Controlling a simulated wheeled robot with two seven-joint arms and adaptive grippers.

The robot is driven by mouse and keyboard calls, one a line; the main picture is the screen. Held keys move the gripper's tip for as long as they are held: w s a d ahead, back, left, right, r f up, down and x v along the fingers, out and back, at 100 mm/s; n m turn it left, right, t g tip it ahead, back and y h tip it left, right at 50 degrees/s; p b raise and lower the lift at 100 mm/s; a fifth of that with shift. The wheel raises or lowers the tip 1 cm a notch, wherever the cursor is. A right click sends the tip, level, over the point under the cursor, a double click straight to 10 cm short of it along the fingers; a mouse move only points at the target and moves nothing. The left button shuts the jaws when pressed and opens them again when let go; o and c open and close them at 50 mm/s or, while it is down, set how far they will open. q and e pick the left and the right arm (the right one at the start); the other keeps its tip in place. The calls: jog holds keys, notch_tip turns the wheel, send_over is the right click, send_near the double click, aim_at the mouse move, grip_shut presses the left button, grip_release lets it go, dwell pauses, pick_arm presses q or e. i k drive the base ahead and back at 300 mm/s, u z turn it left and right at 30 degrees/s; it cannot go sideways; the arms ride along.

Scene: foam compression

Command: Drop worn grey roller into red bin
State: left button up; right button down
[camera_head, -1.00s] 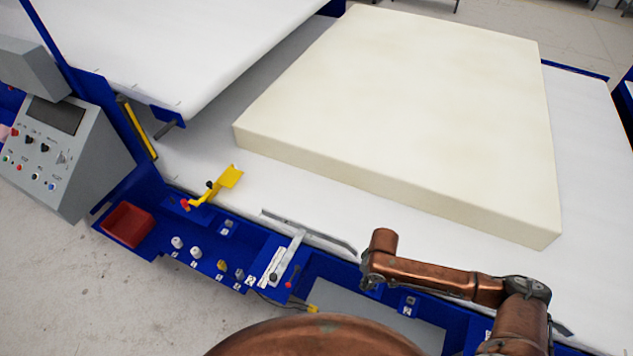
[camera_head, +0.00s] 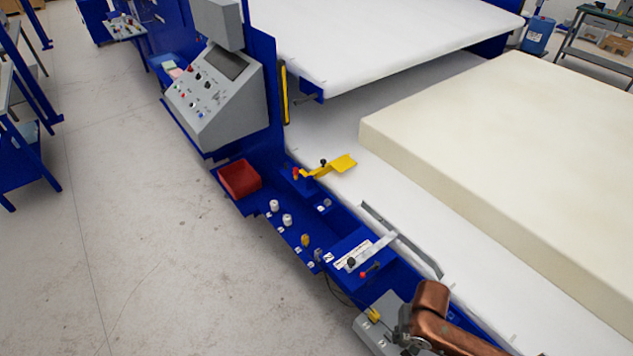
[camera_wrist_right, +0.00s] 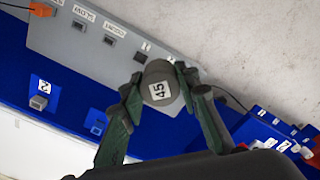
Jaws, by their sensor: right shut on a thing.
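The grey roller (camera_wrist_right: 160,82), a short dark cylinder with a white "45" label on its end, is held between the fingers of my right gripper (camera_wrist_right: 158,96) in the right wrist view. In the head view my right gripper (camera_head: 404,334) is at the bottom, beside the grey plate at the near end of the blue ledge; the roller cannot be made out there. The red bin (camera_head: 239,180) is an open tray at the far left end of the blue ledge, well away from this gripper. My left gripper is not in view.
A grey control console (camera_head: 215,112) stands behind the bin. A large cream foam block (camera_head: 520,150) lies right.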

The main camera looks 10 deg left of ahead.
aim_at(243, 184)
jog(key=u, duration=0.3)
jog(key=k, duration=0.7)
jog(key=u, duration=1.5)
jog(key=i, duration=1.4)
jog(key=u, duration=0.35)
jog(key=i, duration=1.4)
jog(key=z, duration=1.4)
jog(key=i, duration=0.75)
jog(key=z, duration=0.7)
jog(key=i, duration=1.5)
